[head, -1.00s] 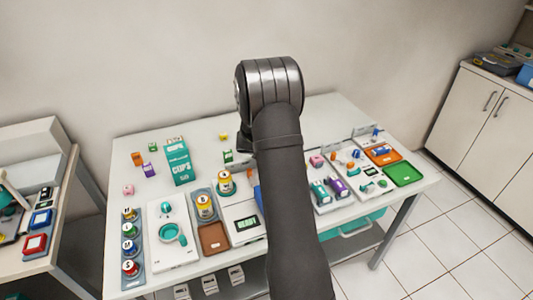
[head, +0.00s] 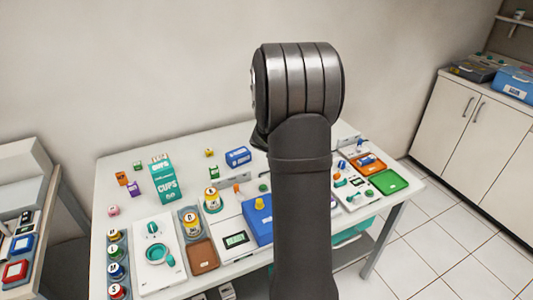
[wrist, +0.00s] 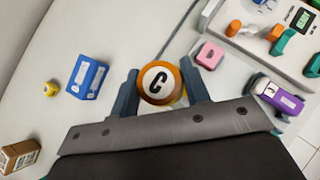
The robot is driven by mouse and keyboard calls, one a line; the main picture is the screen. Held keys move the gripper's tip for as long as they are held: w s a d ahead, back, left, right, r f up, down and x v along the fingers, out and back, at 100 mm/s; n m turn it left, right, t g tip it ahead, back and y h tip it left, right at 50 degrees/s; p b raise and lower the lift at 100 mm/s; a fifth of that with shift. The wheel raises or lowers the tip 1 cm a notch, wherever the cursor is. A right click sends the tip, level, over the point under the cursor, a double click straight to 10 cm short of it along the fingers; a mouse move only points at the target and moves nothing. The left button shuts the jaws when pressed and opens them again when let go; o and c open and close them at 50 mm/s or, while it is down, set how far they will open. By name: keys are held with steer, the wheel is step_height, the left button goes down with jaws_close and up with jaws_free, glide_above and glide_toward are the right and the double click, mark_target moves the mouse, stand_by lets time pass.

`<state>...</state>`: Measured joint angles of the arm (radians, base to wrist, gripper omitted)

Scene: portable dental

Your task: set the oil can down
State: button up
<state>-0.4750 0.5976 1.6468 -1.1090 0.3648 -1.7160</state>
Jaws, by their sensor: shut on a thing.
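The oil can (wrist: 158,82), seen from above in the wrist view, has an orange rim and a white top marked with a black C. My gripper (wrist: 162,90) is shut on it, with one dark finger on each side. The can stands out over the white table top; I cannot tell whether its base touches the table. In the head view my arm hides the gripper and the can.
In the wrist view a blue box (wrist: 87,78) and a small yellow item (wrist: 50,89) lie left. A pink block (wrist: 210,55) and a purple item (wrist: 278,97) are close on the right. In the head view a teal cups box (head: 163,180) stands left.

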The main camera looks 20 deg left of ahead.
steer(key=shift+d+r, duration=0.35)
steer(key=shift+d, duration=0.2)
steer(key=a+n+y, duration=0.3)
steer(key=a+n, duration=0.1)
steer(key=a, duration=2.3)
steer(key=shift+g+y, duration=0.3)
steer(key=shift+g, duration=0.1)
steer(key=shift+s+a+f, duration=0.45)
steer(key=shift+a+f, duration=1.3)
steer(key=shift+a, duration=0.2)
steer(key=shift+s+a+f, duration=0.4)
steer(key=shift+a+f, duration=1.4)
steer(key=shift+a, duration=0.1)
steer(key=shift+s+a+f, duration=0.45)
steer(key=shift+a+f, duration=1.3)
steer(key=shift+a, duration=0.2)
steer(key=shift+f, duration=0.15)
steer(key=o, duration=1.1)
